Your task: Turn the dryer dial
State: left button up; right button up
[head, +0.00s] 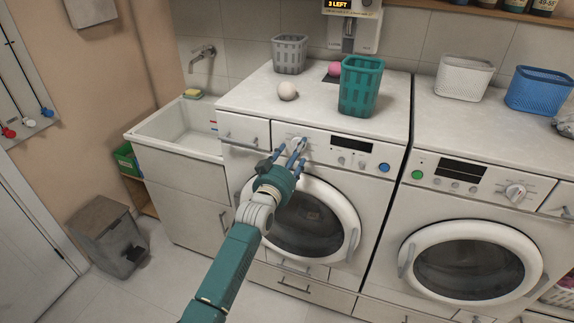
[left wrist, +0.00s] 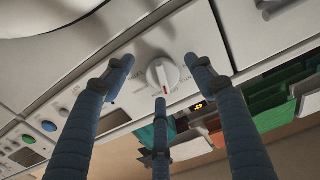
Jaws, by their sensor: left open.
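A round white dial (head: 299,143) sits on the control panel of the left front-loading machine (head: 350,118). In the left wrist view the dial (left wrist: 163,75) has a raised grip bar with a red mark at its lower end. My left gripper (head: 290,155) is in front of that panel. In the left wrist view its blue fingers (left wrist: 158,82) are spread open around the dial, with gaps visible between the tips and the knob. The fingers partly hide the dial in the head view. I cannot tell from labels which machine is the dryer. My right gripper is not in view.
A second machine (head: 470,225) with its own dial (head: 515,193) stands at the right. A teal basket (head: 360,87), grey basket (head: 289,54) and white ball (head: 287,91) stand on the left machine's top. A sink (head: 180,127) and bin (head: 107,237) are at the left.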

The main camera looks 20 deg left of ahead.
pick_arm(q)
jog(key=s, duration=1)
jog(key=shift+s+a, duration=0.25)
jog(key=shift+s, duration=0.1)
jog(key=shift+a+f, duration=0.1)
jog(key=shift+f, duration=0.05)
